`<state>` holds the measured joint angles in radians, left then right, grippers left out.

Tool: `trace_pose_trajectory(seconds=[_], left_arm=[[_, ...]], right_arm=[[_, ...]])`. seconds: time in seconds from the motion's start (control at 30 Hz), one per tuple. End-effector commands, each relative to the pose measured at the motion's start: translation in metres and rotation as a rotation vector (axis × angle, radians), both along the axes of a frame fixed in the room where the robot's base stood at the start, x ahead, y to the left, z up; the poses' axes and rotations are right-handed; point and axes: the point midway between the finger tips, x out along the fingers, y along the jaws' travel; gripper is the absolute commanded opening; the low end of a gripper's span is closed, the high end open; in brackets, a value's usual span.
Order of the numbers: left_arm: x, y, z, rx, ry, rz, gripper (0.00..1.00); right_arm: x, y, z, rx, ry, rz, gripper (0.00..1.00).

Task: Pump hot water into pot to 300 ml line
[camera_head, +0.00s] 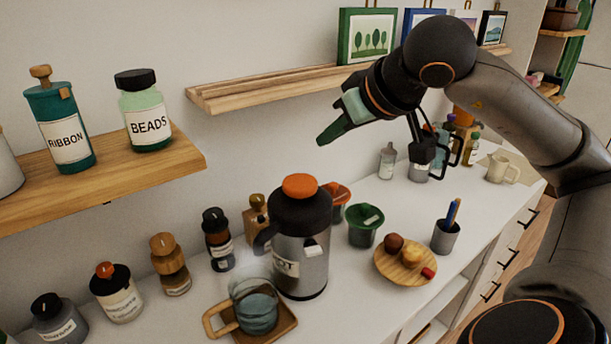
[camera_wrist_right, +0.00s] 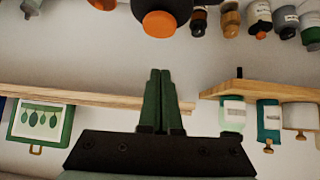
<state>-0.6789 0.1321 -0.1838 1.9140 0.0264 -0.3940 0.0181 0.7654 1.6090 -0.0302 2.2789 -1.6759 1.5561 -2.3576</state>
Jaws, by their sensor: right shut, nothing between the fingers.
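The pump flask (camera_head: 304,250) stands upright on the white counter, with a steel body, black top and orange pump button (camera_head: 300,185). The button and black top also show at the top of the right wrist view (camera_wrist_right: 160,23). A clear glass pot (camera_head: 258,305) with a wooden handle stands before the flask on a wooden tray (camera_head: 283,328). The pot looks bluish and seems to hold water; I cannot read its 300 ml line. My right gripper (camera_head: 328,134) is shut and empty, raised above and right of the flask, apart from it. My left gripper is out of view.
Labelled bottles (camera_head: 118,298) line the wall left of the flask. A green cup (camera_head: 366,226), a wooden plate with round items (camera_head: 405,277) and a pen cup (camera_head: 446,237) stand to its right. Wall shelves (camera_head: 250,90) run behind my right gripper.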

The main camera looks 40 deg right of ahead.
Motion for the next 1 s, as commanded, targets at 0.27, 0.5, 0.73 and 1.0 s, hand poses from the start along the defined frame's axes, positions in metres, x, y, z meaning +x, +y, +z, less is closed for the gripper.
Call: trace_pose_trajectory(seconds=[0.27,0.5,0.73,1.0], left_arm=[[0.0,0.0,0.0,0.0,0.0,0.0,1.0],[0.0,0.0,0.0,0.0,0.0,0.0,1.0],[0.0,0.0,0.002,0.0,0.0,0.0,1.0],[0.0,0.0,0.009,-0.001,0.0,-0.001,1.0]], right_arm=[[0.0,0.0,0.0,-0.021,0.0,0.016,0.0],[0.004,-0.001,-0.004,-0.019,0.001,0.015,0.0],[0.031,-0.004,-0.029,-0.014,0.005,0.018,0.0],[0.074,-0.01,-0.069,-0.014,0.004,0.017,0.0]])
